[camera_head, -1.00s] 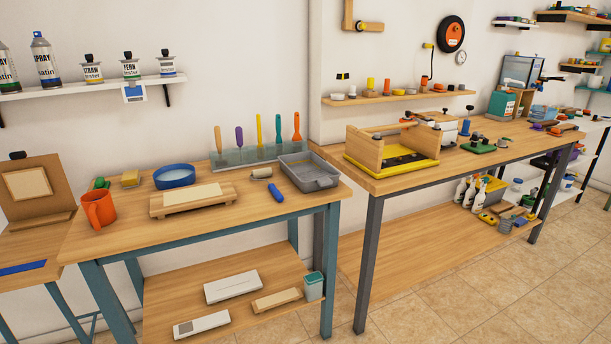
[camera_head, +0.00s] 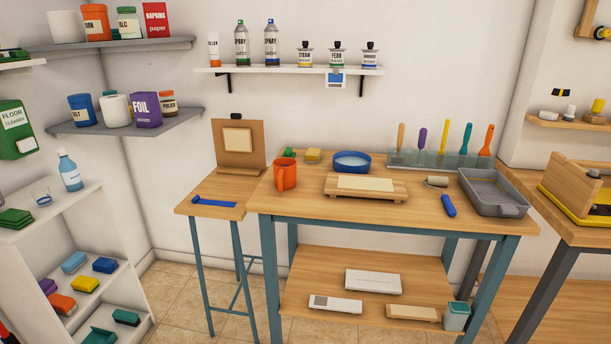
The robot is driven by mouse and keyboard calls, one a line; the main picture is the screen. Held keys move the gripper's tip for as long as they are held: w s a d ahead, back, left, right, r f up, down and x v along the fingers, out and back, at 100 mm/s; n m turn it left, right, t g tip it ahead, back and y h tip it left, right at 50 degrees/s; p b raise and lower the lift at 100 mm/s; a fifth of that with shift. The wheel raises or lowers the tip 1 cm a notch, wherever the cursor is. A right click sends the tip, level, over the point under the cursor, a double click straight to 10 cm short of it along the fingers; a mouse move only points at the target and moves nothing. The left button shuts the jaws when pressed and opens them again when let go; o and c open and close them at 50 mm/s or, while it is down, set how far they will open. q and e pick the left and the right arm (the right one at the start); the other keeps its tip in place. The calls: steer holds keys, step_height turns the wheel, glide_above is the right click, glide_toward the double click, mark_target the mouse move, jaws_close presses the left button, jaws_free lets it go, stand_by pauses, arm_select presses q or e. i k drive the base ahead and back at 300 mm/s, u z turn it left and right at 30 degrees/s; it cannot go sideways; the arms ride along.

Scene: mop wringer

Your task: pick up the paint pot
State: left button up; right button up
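An orange pot with a side handle (camera_head: 286,174), shaped like a mug, stands upright at the left back part of the teal-legged workbench (camera_head: 430,213). I cannot tell whether it is the paint pot, and its inside is barely visible. Small labelled tester jars with black tops (camera_head: 337,56) stand in a row on the white wall shelf (camera_head: 300,70). Neither of my grippers is in view.
The bench also holds a blue round dish (camera_head: 352,162), a pale panel on a wooden stand (camera_head: 366,186), a grey roller tray (camera_head: 494,193) and a blue-handled roller (camera_head: 448,205). A narrow side table (camera_head: 215,190) adjoins its left. The bench's front left is clear.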

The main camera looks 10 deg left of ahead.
mark_target(284, 169)
steer(key=z, duration=0.4)
steer(key=i, duration=1.25)
steer(key=u, duration=0.45)
